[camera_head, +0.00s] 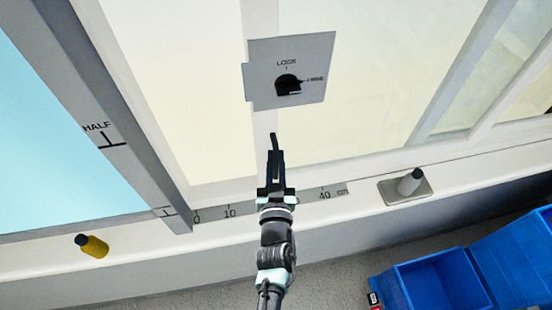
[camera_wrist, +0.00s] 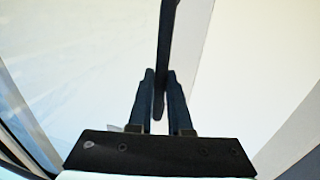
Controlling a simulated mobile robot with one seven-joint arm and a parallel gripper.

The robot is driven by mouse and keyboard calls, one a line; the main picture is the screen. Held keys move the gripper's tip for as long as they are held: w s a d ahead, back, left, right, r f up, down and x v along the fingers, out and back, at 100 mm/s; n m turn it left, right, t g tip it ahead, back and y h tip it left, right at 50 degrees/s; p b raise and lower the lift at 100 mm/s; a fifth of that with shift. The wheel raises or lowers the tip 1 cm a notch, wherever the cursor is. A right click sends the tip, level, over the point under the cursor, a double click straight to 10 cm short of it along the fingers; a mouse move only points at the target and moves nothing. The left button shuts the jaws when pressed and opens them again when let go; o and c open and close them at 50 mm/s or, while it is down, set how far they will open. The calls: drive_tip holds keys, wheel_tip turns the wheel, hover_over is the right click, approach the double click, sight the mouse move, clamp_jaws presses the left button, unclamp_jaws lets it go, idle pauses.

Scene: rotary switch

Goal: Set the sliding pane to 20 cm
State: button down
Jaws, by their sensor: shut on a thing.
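My gripper (camera_head: 274,160) is shut on a dark upright handle (camera_head: 273,140) at the pale stile of the sliding pane (camera_head: 350,120). In the wrist view the handle (camera_wrist: 165,45) runs down between the fingers (camera_wrist: 161,100). A grey plate above carries a black rotary knob (camera_head: 287,84). Its top label reads LOCK; its white pointer faces right, toward a second, blurred label. A scale in cm (camera_head: 228,211) runs along the sill, with 0, 10 and 40 readable. My gripper and wrist hide the part between, so the pane's exact reading cannot be told.
A grey post (camera_head: 120,125) with a HALF mark stands left of the scale. A yellow cylinder with a dark top (camera_head: 92,246) is at the lower left. A small grey plate with a peg (camera_head: 405,187) lies right of the scale. Blue bins (camera_head: 440,280) are at the lower right.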

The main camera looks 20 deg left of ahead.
drive_tip(key=c, duration=1.1)
unclamp_jaws()
drive_tip(key=shift+s+a, duration=0.1)
drive_tip(key=shift+a, duration=0.05)
drive_tip(key=shift+s, duration=0.1)
drive_tip(key=shift+b+v, duration=0.7)
drive_tip(key=shift+v, duration=5.75)
